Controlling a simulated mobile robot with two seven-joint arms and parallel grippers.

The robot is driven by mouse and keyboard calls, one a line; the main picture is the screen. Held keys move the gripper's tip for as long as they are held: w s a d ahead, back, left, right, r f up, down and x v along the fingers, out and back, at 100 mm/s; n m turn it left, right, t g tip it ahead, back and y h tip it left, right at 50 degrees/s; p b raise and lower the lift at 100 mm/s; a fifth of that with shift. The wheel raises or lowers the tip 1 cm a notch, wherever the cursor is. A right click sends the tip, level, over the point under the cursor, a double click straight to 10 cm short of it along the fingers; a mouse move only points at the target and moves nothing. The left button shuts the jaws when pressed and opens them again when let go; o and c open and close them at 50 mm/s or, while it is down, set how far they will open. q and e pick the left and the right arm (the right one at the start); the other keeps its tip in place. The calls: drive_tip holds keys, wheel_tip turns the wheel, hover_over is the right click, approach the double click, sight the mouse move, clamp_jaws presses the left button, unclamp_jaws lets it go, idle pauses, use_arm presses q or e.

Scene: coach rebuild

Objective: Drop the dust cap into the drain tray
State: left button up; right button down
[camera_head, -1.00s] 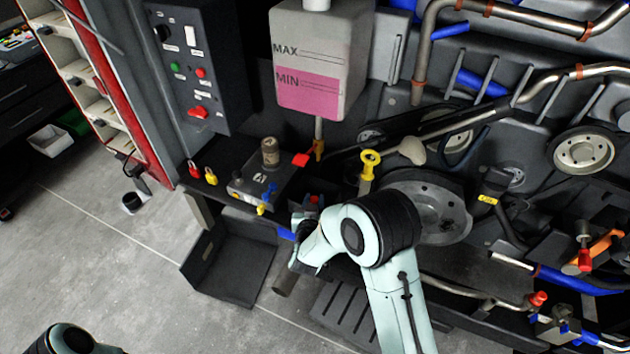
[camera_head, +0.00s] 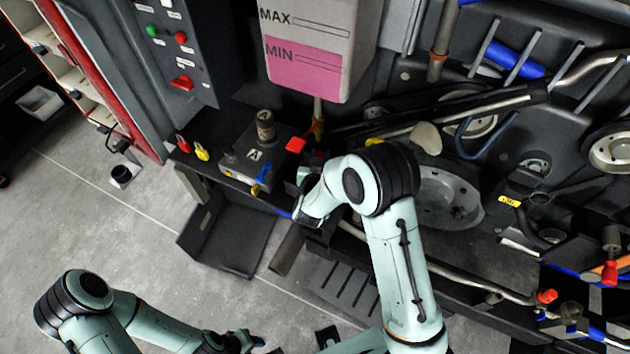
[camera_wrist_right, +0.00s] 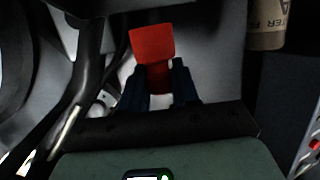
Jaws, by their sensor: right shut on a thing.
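My right gripper (camera_wrist_right: 159,86) is shut on a dark red piece (camera_wrist_right: 158,78) that looks like the dust cap. A brighter red flat piece (camera_wrist_right: 152,42) shows just above it; I cannot tell whether they are one thing. In the head view my right arm hides the held piece, and the hand is by the bench edge, right of the filter block. The drain tray appears to be the dark open tray (camera_head: 240,235) below the bench, left of and lower than the right hand. My left arm's wrist (camera_head: 236,342) is at the bottom edge; its jaw opening cannot be made out.
A block with a filter canister (camera_head: 265,126) stands on the bench, beside red and yellow padlocks (camera_head: 202,152). A red valve handle (camera_head: 296,144) sits under the fluid tank (camera_head: 315,45). A slatted dark panel (camera_head: 345,288) lies below the right arm.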

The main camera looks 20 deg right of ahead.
drive_tip(key=shift+f+b, duration=0.8)
drive_tip(key=shift+f, duration=1.15)
use_arm(q)
drive_tip(key=shift+s+f, duration=0.35)
drive_tip(key=shift+f, duration=0.25)
drive_tip(key=shift+s+f, duration=0.3)
drive_tip(key=shift+f, duration=0.3)
use_arm(e)
drive_tip(key=c, duration=0.8)
unclamp_jaws()
drive_tip(key=shift+o, duration=0.2)
use_arm(q)
drive_tip(key=shift+s+f+b, duration=0.4)
drive_tip(key=shift+f+b, duration=0.35)
drive_tip(key=shift+f, duration=0.1)
use_arm(e)
drive_tip(key=v, duration=1.3)
drive_tip(key=shift+s+a+r, duration=0.1)
drive_tip(key=shift+r, duration=0.05)
